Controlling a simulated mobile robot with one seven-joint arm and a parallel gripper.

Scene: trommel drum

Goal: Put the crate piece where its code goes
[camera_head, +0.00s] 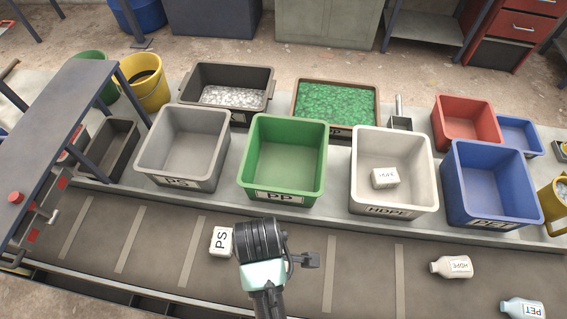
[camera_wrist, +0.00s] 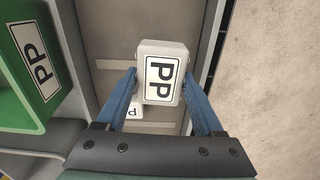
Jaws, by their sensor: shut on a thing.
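My gripper (camera_wrist: 160,84) is shut on a pale block, the crate piece (camera_wrist: 161,52), in the wrist view. Its blue fingers press on both sides, and its label reads PP. The block is above the dark belt. In the head view my wrist hides the held piece. The green bin (camera_head: 284,187) labelled PP stands behind and slightly right of my wrist; its PP label also shows at the left in the wrist view (camera_wrist: 36,62). The bin looks empty.
A grey PS bin (camera_head: 155,150), cream HDPE bin (camera_head: 362,200) with a white piece inside, and blue PET bin (camera_head: 455,205) line the belt. Two bottles, HDPE (camera_head: 452,266) and PET (camera_head: 521,308), lie right.

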